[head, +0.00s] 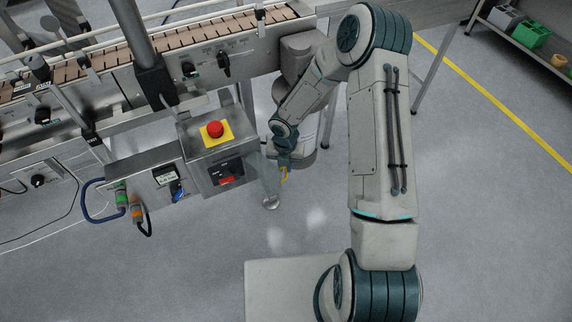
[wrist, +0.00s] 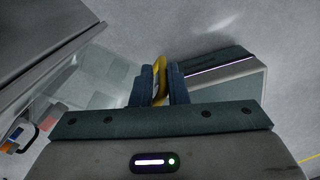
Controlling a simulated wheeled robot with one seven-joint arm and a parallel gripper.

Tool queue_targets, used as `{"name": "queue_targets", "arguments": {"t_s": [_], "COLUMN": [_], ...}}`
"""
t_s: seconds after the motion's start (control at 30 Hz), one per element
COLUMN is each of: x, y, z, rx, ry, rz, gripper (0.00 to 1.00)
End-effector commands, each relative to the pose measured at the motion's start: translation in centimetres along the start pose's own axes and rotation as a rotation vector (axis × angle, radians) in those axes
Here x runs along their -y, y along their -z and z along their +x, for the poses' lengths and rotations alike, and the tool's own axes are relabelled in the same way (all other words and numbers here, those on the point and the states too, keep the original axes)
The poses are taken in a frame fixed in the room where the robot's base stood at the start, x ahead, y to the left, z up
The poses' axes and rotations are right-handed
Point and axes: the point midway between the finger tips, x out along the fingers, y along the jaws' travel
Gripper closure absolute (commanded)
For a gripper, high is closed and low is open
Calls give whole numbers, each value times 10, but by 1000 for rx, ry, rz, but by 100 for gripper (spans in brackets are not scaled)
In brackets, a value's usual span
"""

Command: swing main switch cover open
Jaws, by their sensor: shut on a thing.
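The main switch cover (head: 262,168) looks like a clear panel. It stands out from the right side of the steel switch box (head: 193,143), away from the red and black main switch (head: 226,174). It also shows as a faint see-through sheet in the wrist view (wrist: 108,72). My gripper (head: 285,165) is at the cover's outer end, right of the box. In the wrist view, its two fingers (wrist: 160,88) are shut on a yellow handle (wrist: 159,66), which seems to belong to the cover. The fingers hide part of the handle.
A red emergency stop button (head: 215,129) on a yellow plate tops the box. A conveyor (head: 130,60) runs behind. A lower box (head: 150,190) with cables is at the left. Floor to the right is open.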

Motion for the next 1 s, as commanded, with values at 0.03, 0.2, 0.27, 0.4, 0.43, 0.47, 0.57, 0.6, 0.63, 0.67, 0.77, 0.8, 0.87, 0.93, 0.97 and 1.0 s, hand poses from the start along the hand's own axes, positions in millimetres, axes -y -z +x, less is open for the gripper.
{"name": "queue_targets", "arguments": {"t_s": [0.03, 0.2, 0.27, 0.4, 0.43, 0.47, 0.57, 0.6, 0.63, 0.67, 0.77, 0.8, 0.87, 0.93, 0.97, 1.0], "x": [8, 8, 7, 3, 2, 2, 0, 0, 0, -1, -1, 0, -1, 0, 0, 0], "y": [1, 0, 1, 1, 1, 1, 1, 1, 1, 1, 1, 1, 0, 0, 0, 0], "z": [2, 2, 2, 1, 1, 1, 0, -2, -4, -7, -23, -31, -45, -62, -69, -79], "rx": [-6, -6, -5, -3, -3, -2, -1, -1, 0, 0, 1, 2, 2, 3, 2, 3], "ry": [15, 15, 14, 9, 9, 8, 6, 6, 5, 5, 5, 5, 4, 4, 5, 5], "rz": [5, 6, 5, 0, -1, -2, -2, -2, -3, -3, -3, -2, -2, 0, 0, -1], "gripper": [100, 81, 69, 69, 69, 69, 69, 69, 69, 69, 69, 69, 69, 69, 69, 69]}}
